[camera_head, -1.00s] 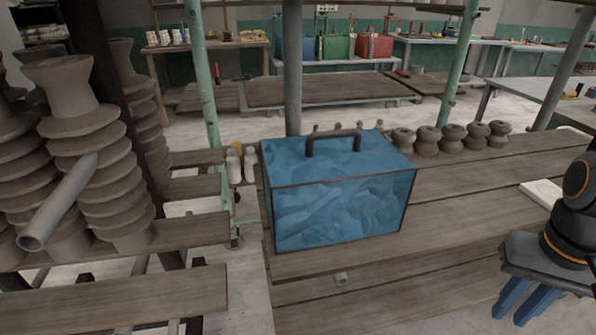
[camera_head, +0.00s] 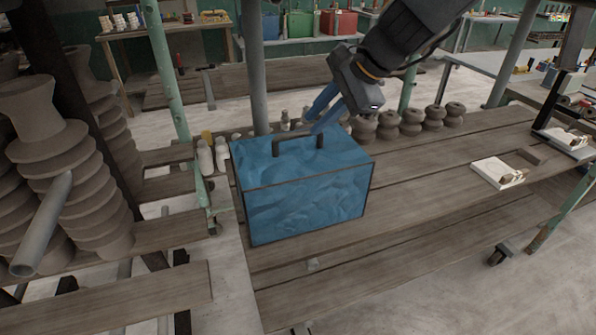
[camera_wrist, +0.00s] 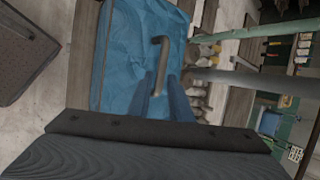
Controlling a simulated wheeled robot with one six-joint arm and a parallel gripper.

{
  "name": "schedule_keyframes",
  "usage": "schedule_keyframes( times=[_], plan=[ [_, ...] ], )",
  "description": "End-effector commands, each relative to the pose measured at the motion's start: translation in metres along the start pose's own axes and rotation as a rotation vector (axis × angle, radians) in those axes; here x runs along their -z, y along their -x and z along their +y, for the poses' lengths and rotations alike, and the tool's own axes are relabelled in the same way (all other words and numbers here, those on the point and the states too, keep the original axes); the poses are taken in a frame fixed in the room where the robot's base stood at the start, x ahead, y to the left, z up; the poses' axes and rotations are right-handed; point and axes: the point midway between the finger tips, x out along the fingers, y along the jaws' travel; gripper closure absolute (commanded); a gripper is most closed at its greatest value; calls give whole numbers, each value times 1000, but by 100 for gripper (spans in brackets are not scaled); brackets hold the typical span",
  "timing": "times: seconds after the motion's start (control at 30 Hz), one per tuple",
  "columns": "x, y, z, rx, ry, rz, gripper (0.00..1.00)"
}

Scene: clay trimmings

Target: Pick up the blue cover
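The blue cover (camera_head: 300,203) is a blue box shape with dark edges and a dark handle (camera_head: 297,138) on top. It stands on the wooden plank table. My gripper (camera_head: 312,124) has blue fingers and is open, just above the handle's right end. In the wrist view the cover (camera_wrist: 135,40) fills the upper middle. The handle shows there too (camera_wrist: 161,55), and its near end lies between the two fingers of my gripper (camera_wrist: 162,92). I cannot tell whether the fingers touch it. What is under the cover is hidden.
Small pale bottles (camera_head: 213,155) stand left of the cover. A row of dark clay pots (camera_head: 411,122) stands behind it to the right. Stacked clay insulators (camera_head: 60,170) fill the left. The planks right of the cover are clear up to a white block (camera_head: 498,172).

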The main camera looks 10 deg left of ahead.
Motion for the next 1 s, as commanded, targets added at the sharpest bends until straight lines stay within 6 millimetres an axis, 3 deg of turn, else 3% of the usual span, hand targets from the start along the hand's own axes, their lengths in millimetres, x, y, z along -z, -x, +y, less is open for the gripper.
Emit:
schedule_keyframes(
  times=[0.63,0.97,1.0],
  plan=[
    [-7,-70,-2,3,-14,-8,81],
    [-6,-77,-3,5,-11,-7,81],
    [-6,-77,-3,5,-11,-7,86]
  ],
)
